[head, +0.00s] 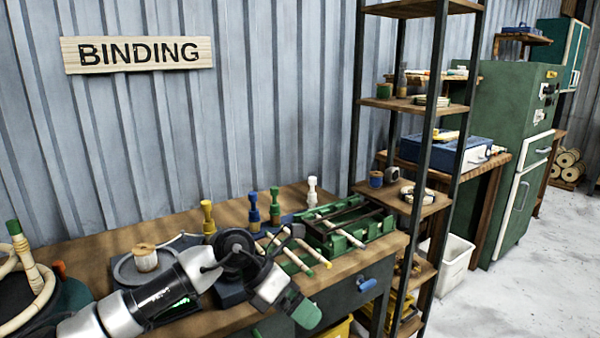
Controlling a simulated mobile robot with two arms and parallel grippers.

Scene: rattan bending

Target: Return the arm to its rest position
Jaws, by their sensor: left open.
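My left arm comes in from the lower left and reaches over the front of the wooden workbench (340,268). Its white and black links bend at a dark round joint. My left gripper (301,309) has a green tip pointing down and right, past the bench's front edge. It is open, and nothing shows held in it. The gap between its fingers is hard to see from here. My right gripper is not in view.
A green rack with rattan sticks (378,228) stands right of my arm. Behind are yellow (208,217), blue (254,212), green (275,205) and white (312,191) pegs. A twine spool (145,258) sits close behind the forearm. A shelf post (440,150) rises at right.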

